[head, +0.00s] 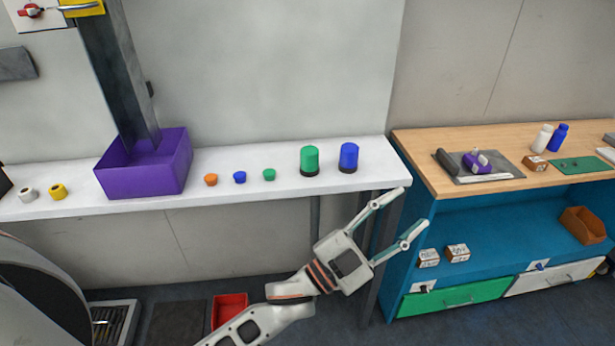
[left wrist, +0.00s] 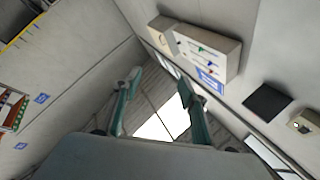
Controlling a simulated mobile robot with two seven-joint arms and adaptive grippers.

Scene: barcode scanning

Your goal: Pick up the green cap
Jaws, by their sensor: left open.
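A small green cap (head: 269,175) sits on the white shelf (head: 240,201), to the right of a small blue cap (head: 240,177) and an orange cap (head: 211,180). A taller green cylinder with a dark base (head: 309,160) stands to its right, beside a similar blue cylinder (head: 348,157). My left gripper (head: 412,206) is open and empty, in front of the shelf's right end and well to the right of the green cap. In the left wrist view its spread fingers (left wrist: 160,82) point at walls and ceiling; no cap shows there. My right gripper is out of view.
A purple bin (head: 140,182) stands on the shelf left of the caps, with white and yellow rolls (head: 58,191) farther left. A wooden-topped blue workbench (head: 500,200) stands close to the right of my left gripper.

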